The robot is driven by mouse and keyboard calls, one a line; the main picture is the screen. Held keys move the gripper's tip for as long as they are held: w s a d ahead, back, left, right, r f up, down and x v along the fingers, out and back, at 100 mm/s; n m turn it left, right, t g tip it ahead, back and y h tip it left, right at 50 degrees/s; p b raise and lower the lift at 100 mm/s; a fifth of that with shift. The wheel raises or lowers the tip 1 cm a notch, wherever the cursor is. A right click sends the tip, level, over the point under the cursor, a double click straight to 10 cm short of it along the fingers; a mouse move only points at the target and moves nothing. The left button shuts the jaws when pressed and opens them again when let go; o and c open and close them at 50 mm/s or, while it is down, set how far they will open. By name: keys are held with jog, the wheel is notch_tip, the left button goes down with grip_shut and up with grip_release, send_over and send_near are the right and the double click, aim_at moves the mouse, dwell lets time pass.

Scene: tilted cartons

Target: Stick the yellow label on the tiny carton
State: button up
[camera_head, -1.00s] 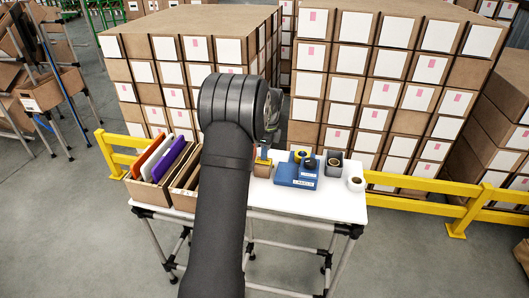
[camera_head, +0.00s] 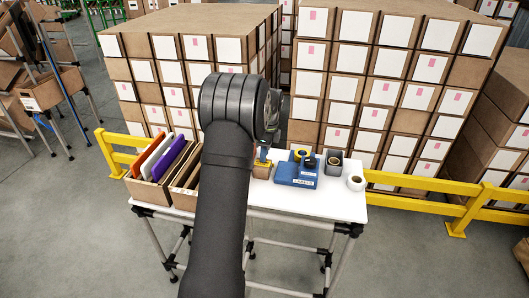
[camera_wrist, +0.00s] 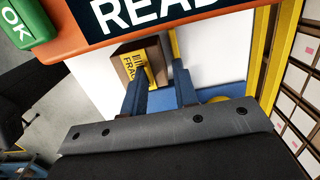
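The tiny brown carton (camera_head: 261,172) stands on the white table, right of the file boxes. It also shows in the wrist view (camera_wrist: 125,66). A yellow label (camera_wrist: 154,68) with black print reading "FRAG" lies against the carton's face; I cannot tell whether it is stuck. My gripper (camera_wrist: 160,68) has two blue fingers, spread apart with a gap between them. The left fingertip overlaps the label in the picture; contact is unclear. The right fingertip is beside the carton, below a narrow yellow strip I cannot identify. In the head view, my gripper (camera_head: 263,155) is just above the carton.
A blue box (camera_head: 296,174) with a yellow roll (camera_head: 299,154), a grey holder (camera_head: 334,163) and a white roll (camera_head: 355,183) stand to the right. File boxes (camera_head: 147,190) are at left. A yellow rail (camera_head: 415,184) and stacked cartons stand behind the table (camera_head: 330,207).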

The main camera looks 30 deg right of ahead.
notch_tip(320, 180, up, 23)
jog(key=s+d, duration=0.1)
jog(key=shift+r, duration=0.15)
dwell(0.9)
notch_tip(320, 180, down, 10)
jog(key=shift+f, duration=0.2)
dwell(0.6)
jog(key=shift+w+a, duration=0.1)
